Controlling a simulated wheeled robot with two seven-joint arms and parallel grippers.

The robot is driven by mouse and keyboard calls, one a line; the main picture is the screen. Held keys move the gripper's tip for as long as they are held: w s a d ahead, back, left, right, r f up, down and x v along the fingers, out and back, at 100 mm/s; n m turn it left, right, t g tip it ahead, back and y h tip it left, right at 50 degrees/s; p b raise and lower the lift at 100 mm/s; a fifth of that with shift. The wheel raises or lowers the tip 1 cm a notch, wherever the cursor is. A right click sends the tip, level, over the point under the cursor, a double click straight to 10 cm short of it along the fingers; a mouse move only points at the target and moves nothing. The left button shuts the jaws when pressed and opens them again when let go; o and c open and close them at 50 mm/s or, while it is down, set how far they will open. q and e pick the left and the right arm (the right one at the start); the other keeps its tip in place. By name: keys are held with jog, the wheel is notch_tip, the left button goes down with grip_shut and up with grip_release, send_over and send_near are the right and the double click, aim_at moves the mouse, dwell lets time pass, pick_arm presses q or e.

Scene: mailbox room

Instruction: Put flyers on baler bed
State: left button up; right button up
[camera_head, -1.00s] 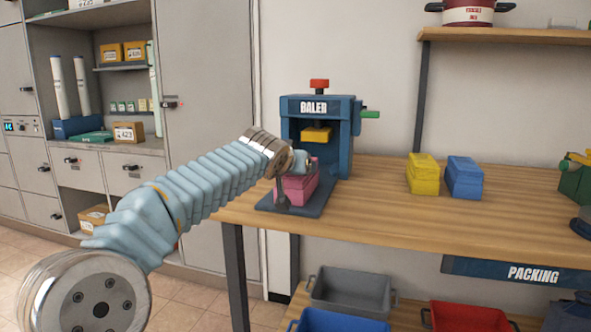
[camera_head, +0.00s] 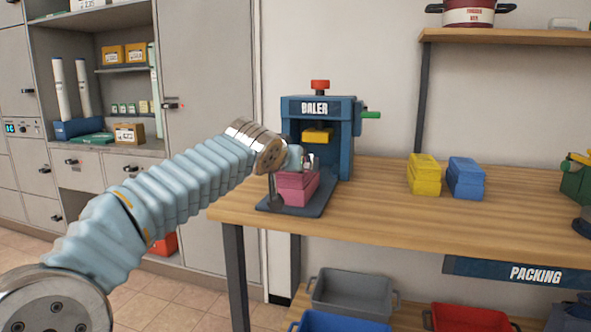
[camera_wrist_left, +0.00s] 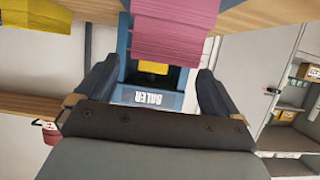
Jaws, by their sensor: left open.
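A pink stack of flyers (camera_head: 297,194) lies on the dark baler bed (camera_head: 316,207), in front of the blue baler (camera_head: 345,140). My left gripper (camera_head: 291,180) is at the stack, with its fingers apart on either side of it. In the left wrist view the pink stack (camera_wrist_left: 174,38) is above and between the two open fingers of the gripper (camera_wrist_left: 156,75), with gaps visible beside it. Part of the stack is hidden behind the gripper in the head view. The yellow press plate (camera_head: 318,135) is raised above the bed. My right gripper is not in view.
A yellow stack (camera_head: 424,175) and a blue stack (camera_head: 465,178) stand on the wooden table (camera_head: 400,225) right of the baler. Green equipment (camera_head: 576,180) is at the far right. Bins, including a grey one (camera_head: 350,293), sit below. The table's middle is clear.

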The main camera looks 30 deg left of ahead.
pick_arm(q)
jog(key=v, duration=0.7)
